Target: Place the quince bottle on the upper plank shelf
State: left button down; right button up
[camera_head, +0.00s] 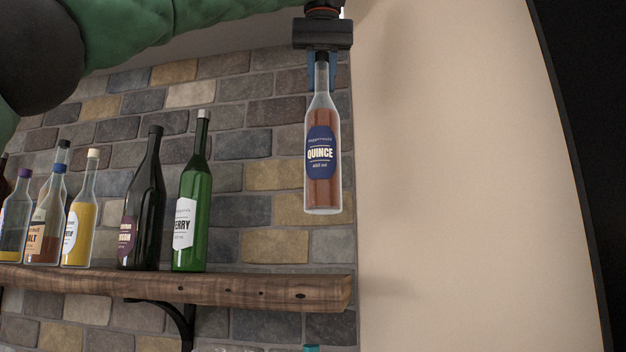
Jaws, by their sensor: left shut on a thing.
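The quince bottle (322,155) is clear glass with amber-brown liquid, a dark cap and a blue label reading QUINCE. It hangs nearly upright from my left gripper (321,72), which is shut on its neck from above. The bottle's base is in the air, above the right end of the plank shelf (255,291) in the picture and apart from it. The shelf is a thick brown wooden plank on a black bracket. My right gripper is not in view.
A green bottle (191,205) and a dark wine bottle (144,208) stand on the shelf. Further left are a yellow bottle (80,215) and several others. The shelf's right end is bare. A brick wall (245,140) is behind, and a plain beige wall (450,180) is to the right.

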pick_arm(q)
jog(key=w+a+f, duration=0.1)
jog(key=w+f, duration=0.9)
jog(key=shift+a+p, duration=0.35)
jog(key=shift+d+f, duration=0.1)
jog(key=shift+f, duration=0.1)
jog(key=c, duration=1.2)
grip_release()
jog(key=v, duration=1.2)
